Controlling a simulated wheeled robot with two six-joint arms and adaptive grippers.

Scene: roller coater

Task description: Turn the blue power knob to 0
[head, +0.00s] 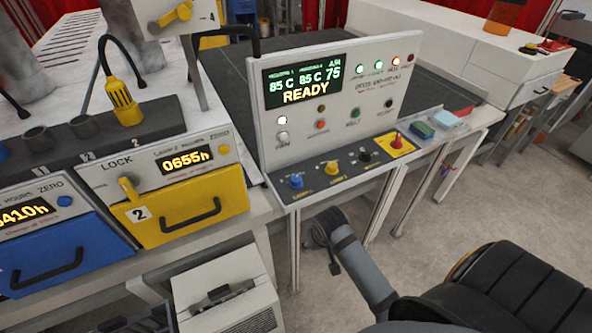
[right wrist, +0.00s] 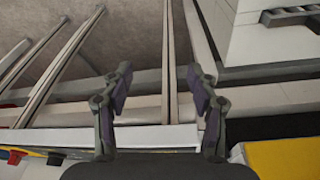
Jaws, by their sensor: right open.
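The blue knob (head: 296,181) is at the left end of the dark, sloped control strip under the display panel. Its label and pointer setting are too small to read. My right gripper (head: 322,229) is in front of and below the strip, near the table's legs, apart from the knob. In the right wrist view, my right gripper (right wrist: 158,80) has its two fingers spread with nothing between them. The knob is not visible in that view. My left gripper is not in view.
A yellow knob (head: 331,168), a black knob (head: 365,156) and a red switch on a yellow plate (head: 397,141) sit right of the blue knob. The display (head: 304,80) reads READY.

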